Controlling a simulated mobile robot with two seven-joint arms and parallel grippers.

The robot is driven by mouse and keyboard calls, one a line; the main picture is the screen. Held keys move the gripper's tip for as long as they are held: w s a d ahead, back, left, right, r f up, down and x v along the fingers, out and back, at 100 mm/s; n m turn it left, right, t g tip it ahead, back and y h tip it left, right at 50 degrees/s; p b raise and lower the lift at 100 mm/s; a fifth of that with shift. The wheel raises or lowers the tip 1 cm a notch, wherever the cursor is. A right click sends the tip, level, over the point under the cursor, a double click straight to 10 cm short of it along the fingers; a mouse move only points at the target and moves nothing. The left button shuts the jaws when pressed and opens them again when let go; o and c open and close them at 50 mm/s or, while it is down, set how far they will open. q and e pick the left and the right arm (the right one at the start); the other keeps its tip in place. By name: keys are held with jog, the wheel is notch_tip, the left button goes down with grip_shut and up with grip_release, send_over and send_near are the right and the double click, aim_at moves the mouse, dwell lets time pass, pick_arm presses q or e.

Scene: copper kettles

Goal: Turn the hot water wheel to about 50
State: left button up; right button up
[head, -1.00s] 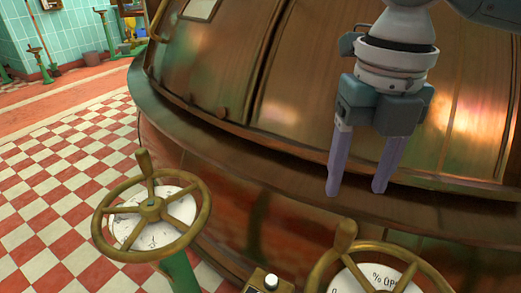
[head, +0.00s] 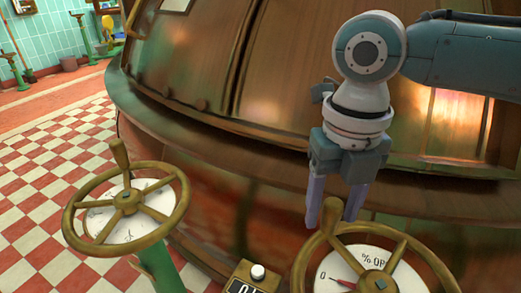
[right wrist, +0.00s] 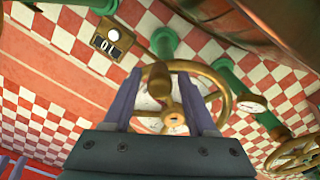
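A brass wheel (head: 408,244) with a handle knob (head: 332,214) stands at the lower right of the head view. Its white dial (head: 345,262) reads "% OP…", with a red pointer near 0. A second brass wheel (head: 125,200) over a white dial stands to the left; I cannot read which wheel is the hot water one. My right gripper (head: 332,216) is open, pointing down, its fingers on either side of the right wheel's knob. In the right wrist view the knob (right wrist: 158,78) shows between the spread fingers; contact is unclear. My left gripper is not in view.
A large copper kettle (head: 215,125) fills the space behind the wheels. A small box (head: 243,280) with a white button and a number display sits between them. Red and white checkered floor (head: 45,165) lies open at left. The right wrist view shows a small round gauge (right wrist: 251,103).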

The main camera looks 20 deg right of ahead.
grip_shut()
dwell(1.2)
